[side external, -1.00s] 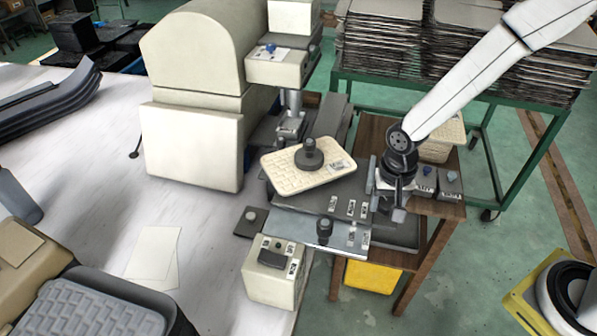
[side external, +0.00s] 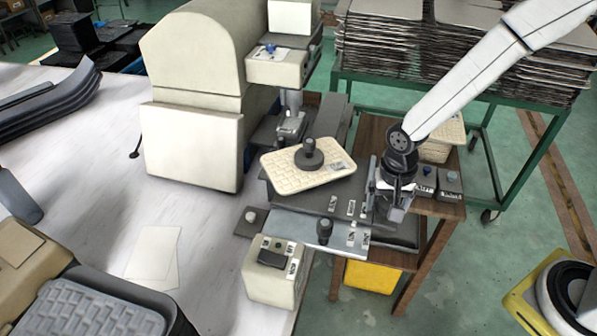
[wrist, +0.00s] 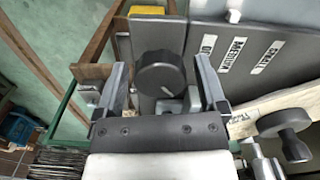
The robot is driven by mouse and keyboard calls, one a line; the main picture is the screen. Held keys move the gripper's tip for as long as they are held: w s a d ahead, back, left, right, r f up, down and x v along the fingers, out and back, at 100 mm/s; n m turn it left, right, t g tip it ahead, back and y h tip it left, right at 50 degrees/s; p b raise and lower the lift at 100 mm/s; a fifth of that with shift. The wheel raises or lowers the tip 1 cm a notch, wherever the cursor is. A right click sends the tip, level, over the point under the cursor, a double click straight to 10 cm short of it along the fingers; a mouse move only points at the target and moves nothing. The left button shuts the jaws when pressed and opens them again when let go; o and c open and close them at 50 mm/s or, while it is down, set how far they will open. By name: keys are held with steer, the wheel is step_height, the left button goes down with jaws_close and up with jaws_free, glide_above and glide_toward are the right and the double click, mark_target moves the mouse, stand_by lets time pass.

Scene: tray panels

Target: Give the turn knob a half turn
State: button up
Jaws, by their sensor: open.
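The turn knob (wrist: 162,74) is a round dark grey knob with a ribbed edge, on a grey panel in the wrist view. My gripper (wrist: 162,68) is open, with one finger on the knob's left and one on its right in that view. Gaps show between the knob and both fingers, and I cannot tell how deep the fingertips reach. In the side external view my gripper (side external: 395,208) points down at the right end of the grey panels and hides this knob.
A cream tray (side external: 283,181) with a dark knob (side external: 309,154) lies left of my gripper. Labelled grey panels (wrist: 222,48) lie beside the knob. Another small knob (side external: 324,230) stands on the front panel. Small boxes with buttons (side external: 449,184) stand close on the right. A yellow bin (side external: 371,277) is below.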

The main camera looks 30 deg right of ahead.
steer(key=shift+n, duration=0.3)
steer(key=n, duration=0.4)
steer(key=shift+n, duration=2.7)
steer(key=c, duration=1.2)
steer(key=shift+m, duration=2.5)
steer(key=m, duration=0.5)
